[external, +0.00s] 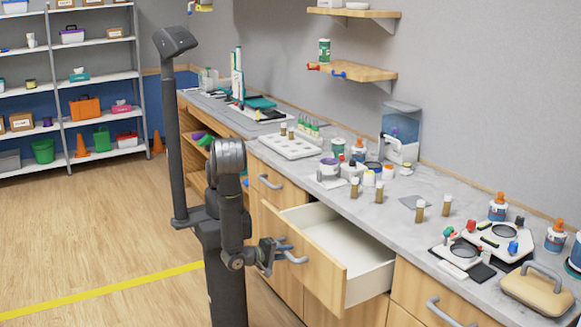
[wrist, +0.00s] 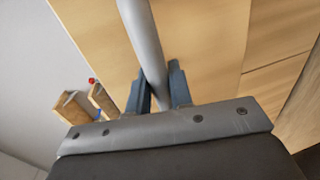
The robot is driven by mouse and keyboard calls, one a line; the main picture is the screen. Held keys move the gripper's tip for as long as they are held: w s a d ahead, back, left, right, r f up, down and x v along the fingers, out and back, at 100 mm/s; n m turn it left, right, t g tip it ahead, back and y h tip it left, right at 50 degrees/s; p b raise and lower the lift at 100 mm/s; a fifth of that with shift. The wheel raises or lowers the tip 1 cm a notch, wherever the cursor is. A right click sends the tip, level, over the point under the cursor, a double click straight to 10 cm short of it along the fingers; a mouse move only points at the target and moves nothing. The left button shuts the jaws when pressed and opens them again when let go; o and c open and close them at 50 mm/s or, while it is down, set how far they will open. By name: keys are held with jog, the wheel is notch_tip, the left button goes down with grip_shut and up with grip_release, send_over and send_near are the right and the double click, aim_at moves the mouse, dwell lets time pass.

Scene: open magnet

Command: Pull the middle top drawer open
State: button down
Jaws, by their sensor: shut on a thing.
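The middle top drawer (external: 322,278) has a light wood front and a white, empty inside, and stands pulled out from under the grey counter. Its grey bar handle (external: 293,256) is on the front face. My gripper (external: 279,250) is at the handle, shut on it. In the wrist view the handle (wrist: 143,42) runs down between the two dark fingers of my gripper (wrist: 162,88), with the wood front behind it. The lower end of the handle is hidden by the gripper body.
The counter (external: 345,200) above holds a white tube rack (external: 291,146), bottles and jars. A closed drawer with a handle (external: 270,182) is to the left, another handle (external: 447,312) to the right. The wooden floor (external: 110,240) in front is clear. Shelves (external: 95,75) stand at the back left.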

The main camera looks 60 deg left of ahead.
jog(key=shift+s, duration=2.05)
jog(key=c, duration=1.3)
grip_release()
jog(key=shift+c, duration=0.2)
jog(key=s+r, duration=0.3)
jog(key=s, duration=1.4)
jog(key=shift+r, duration=0.2)
